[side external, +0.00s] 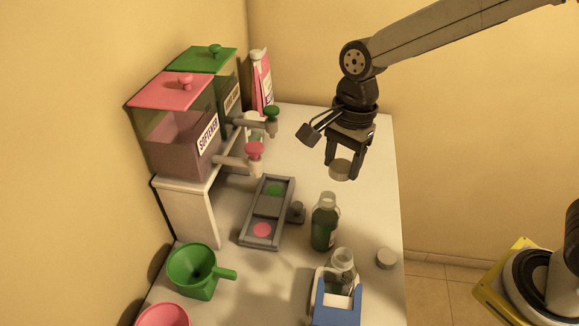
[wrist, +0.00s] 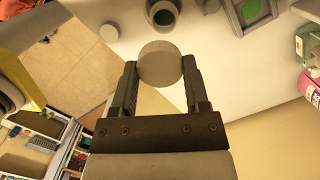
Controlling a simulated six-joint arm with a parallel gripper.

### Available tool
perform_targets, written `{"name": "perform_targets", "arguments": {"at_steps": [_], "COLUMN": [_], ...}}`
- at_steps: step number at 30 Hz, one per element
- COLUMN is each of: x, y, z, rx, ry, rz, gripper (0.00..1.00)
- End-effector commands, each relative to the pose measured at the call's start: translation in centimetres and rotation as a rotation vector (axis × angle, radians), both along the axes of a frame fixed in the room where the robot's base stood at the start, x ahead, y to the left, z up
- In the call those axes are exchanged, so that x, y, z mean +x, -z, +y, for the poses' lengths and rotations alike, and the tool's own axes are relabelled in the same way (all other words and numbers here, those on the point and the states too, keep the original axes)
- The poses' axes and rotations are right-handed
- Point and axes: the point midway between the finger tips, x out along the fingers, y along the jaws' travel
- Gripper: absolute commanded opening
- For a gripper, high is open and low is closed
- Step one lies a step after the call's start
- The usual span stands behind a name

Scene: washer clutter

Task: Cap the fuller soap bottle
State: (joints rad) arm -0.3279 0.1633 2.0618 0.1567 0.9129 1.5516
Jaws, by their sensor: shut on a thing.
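My gripper (side external: 343,168) is shut on a round, pale grey cap (side external: 340,170) and holds it in the air above the table. The wrist view shows the same cap (wrist: 160,63) between the fingertips. A clear bottle with dark green liquid (side external: 323,225) stands upright and open below the cap and slightly to the left in the side view. A second clear, open bottle (side external: 342,260) stands nearer the camera, its lower part hidden by a blue and white object (side external: 336,302), so its level cannot be told. Another grey cap (side external: 386,258) lies on the table at right.
Pink (side external: 175,115) and green (side external: 226,60) lidded dispensers stand on a white riser at left. A grey tray with green and pink discs (side external: 268,207) lies beside the green bottle. A green funnel-like vessel (side external: 196,272) stands at front left. The back right table is clear.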

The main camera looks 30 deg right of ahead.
Motion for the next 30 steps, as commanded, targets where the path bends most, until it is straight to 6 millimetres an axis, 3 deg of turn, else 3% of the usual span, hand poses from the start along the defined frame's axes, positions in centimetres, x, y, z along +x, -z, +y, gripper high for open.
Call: {"name": "perform_targets", "arguments": {"at_steps": [4,11,20,30], "x": [0.1,0.1,0.1,0.1], "y": [-1.6,-2.0,-1.5,0.5], "z": [1.7,2.2,2.2,2.1], "rx": [-0.004,-0.006,-0.005,-0.006], "ry": [-0.058,-0.077,-0.075,-0.075], "rz": [-0.002,0.000,-0.001,0.001], "gripper": [0.05,0.05,0.05,0.05]}}
